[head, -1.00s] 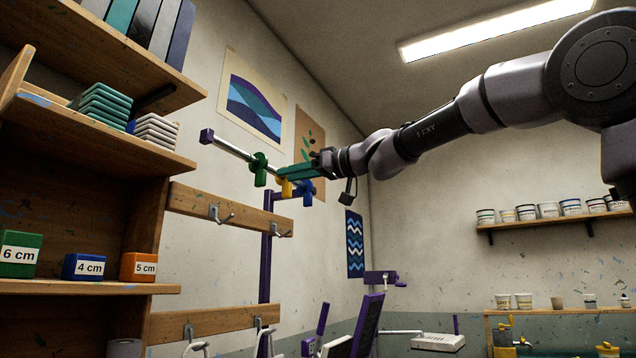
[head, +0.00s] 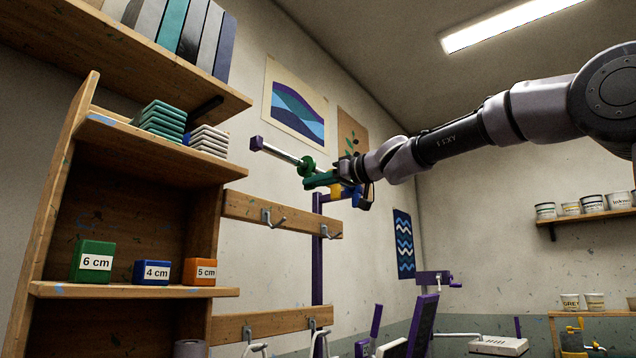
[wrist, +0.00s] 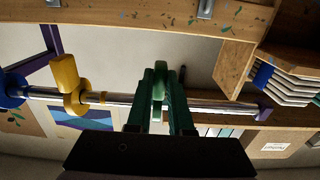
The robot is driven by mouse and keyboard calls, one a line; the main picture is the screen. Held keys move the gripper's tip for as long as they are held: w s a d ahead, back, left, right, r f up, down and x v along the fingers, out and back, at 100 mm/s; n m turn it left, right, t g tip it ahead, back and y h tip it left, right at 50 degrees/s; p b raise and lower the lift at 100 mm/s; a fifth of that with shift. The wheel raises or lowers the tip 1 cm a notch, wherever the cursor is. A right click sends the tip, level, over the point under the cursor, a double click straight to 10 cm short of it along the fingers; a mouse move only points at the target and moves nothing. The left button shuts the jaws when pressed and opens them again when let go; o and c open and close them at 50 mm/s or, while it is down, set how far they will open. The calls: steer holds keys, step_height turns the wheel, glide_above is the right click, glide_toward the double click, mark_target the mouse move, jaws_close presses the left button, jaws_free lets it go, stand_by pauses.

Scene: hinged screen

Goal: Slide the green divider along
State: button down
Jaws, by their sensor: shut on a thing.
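The green divider (head: 307,163) hangs on a silver rail (head: 280,152) with a purple end cap (head: 257,143). My gripper (head: 312,181) has green fingers and is at the divider. In the wrist view, the green divider (wrist: 159,80) stands between the two fingers of my gripper (wrist: 161,90), which is shut on it. A yellow divider (wrist: 68,80) and a blue divider (wrist: 12,90) sit on the rail to its left there. In the head view my gripper and wrist partly hide the yellow divider (head: 336,190) and the blue divider (head: 357,197).
The purple end cap (wrist: 263,108) shows in the wrist view, with bare rail between it and the green divider. A wooden shelf unit (head: 150,165) with labelled 6 cm, 4 cm and 5 cm blocks stands at the left. A purple post (head: 317,250) and hook rail (head: 285,213) are below.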

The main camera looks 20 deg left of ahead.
steer(key=shift+s+r, duration=0.15)
steer(key=shift+s+a, duration=0.35)
steer(key=shift+s, duration=0.55)
steer(key=shift+s+a, duration=0.35)
steer(key=shift+s, duration=0.5)
steer(key=c, duration=0.7)
jaws_free()
steer(key=shift+c, duration=0.2)
steer(key=shift+d, duration=0.15)
steer(key=v, duration=1.1)
steer(key=s+d+f+m+h, duration=0.3)
steer(key=d+f+m+h, duration=0.2)
steer(key=d+f, duration=0.7)
steer(key=s+d+f+m+h, duration=0.4)
steer(key=d+f+m, duration=0.3)
steer(key=d+f, duration=0.5)
steer(key=s+d+f+m+h, duration=0.3)
steer(key=d+f+m+h, duration=0.2)
steer(key=d+f, duration=0.7)
steer(key=shift+s+d+f+m+h, duration=0.3)
steer(key=shift+s+d+f+m, duration=0.1)
steer(key=shift+f, duration=0.2)
